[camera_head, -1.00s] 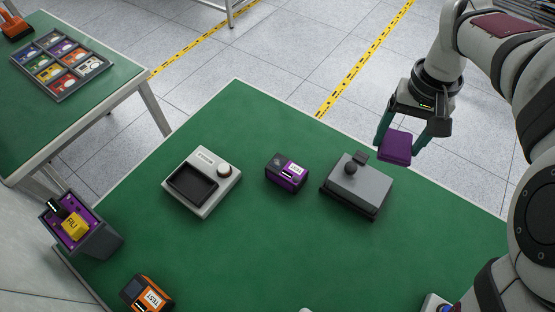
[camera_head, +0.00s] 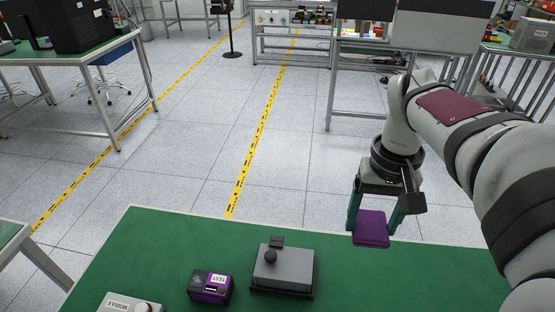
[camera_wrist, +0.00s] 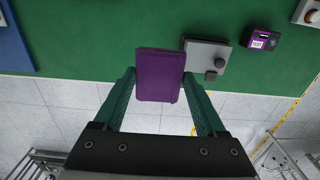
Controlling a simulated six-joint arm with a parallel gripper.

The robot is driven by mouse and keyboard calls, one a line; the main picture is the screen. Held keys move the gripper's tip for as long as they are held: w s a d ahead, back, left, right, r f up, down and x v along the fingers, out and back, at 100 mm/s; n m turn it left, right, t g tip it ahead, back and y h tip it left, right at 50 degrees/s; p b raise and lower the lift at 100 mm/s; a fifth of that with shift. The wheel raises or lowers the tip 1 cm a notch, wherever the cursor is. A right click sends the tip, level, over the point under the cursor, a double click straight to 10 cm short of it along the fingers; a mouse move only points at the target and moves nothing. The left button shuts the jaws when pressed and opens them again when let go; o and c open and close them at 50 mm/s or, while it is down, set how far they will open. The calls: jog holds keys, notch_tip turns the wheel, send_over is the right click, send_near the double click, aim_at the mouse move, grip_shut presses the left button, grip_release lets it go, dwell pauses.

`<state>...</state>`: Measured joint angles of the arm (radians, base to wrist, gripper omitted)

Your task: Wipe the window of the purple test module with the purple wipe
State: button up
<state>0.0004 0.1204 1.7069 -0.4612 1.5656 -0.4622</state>
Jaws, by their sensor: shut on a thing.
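My gripper (camera_head: 373,224) is shut on the purple wipe (camera_head: 370,231), a flat purple pad held between its two green fingers. In the wrist view the wipe (camera_wrist: 159,76) sits between the fingertips. The gripper is above the far right edge of the green table, to the right of the grey box. The purple test module (camera_head: 211,287) stands on the table left of that box, with a white TEST label on its purple part and a dark face beside it. It also shows in the wrist view (camera_wrist: 262,40), at upper right. The wipe and module are well apart. I cannot clearly make out its window.
A grey box with a black knob (camera_head: 283,268) stands between the module and my gripper. A white fixture marked MODULE (camera_head: 130,304) is cut off at lower left. The green table (camera_head: 390,290) is clear to the right of the grey box.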

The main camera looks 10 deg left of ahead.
jog(key=w+a+f+n, duration=0.3)
jog(key=a+f, duration=0.1)
jog(key=a, duration=0.5)
jog(key=n, duration=0.6)
send_over(195, 289)
notch_tip(195, 289, down, 11)
jog(key=shift+f, duration=3.2)
jog(key=shift+w+f, duration=0.55)
jog(key=shift+f, duration=0.15)
jog(key=shift+w+f, duration=0.25)
jog(key=shift+w, duration=1.25)
jog(key=s, duration=0.4)
notch_tip(195, 289, up, 8)
